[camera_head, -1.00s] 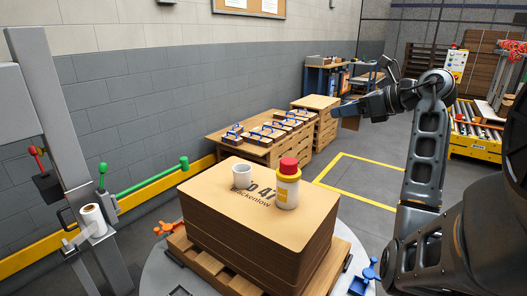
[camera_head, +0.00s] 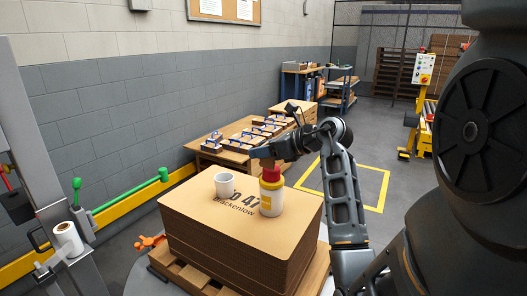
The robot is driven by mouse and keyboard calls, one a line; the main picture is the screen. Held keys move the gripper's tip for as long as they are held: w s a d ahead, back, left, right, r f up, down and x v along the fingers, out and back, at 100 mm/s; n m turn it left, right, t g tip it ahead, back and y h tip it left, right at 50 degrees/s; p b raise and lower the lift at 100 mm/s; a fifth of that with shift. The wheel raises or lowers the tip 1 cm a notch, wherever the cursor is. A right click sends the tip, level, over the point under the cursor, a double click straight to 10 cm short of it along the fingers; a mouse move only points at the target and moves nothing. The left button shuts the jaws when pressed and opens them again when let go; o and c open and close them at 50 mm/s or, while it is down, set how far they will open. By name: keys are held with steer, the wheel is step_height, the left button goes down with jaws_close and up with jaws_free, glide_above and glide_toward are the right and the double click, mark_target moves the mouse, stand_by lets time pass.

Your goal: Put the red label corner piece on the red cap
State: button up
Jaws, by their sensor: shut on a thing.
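My gripper (camera_head: 258,153) is just above and slightly left of the cap. It is shut on a small brown corner piece (camera_head: 257,163), which hangs below the fingers and overlaps the cap's upper left in the picture. I cannot tell whether the piece touches the cap. No red label shows on the piece from here. Part of the cap's top is hidden.
A white cup (camera_head: 224,185) stands on the stack, left of the bottle. The stack rests on a wooden pallet (camera_head: 190,275). A green-ended bar (camera_head: 125,187) is at the left. Behind, a low wooden table (camera_head: 213,157) holds several blue-handled blocks.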

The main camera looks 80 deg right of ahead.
steer(key=shift+f, duration=0.2)
steer(key=shift+f, duration=0.1)
steer(key=shift+f, duration=0.1)
steer(key=o, duration=1)
steer(key=shift+r, duration=0.3)
steer(key=v, duration=1.2)
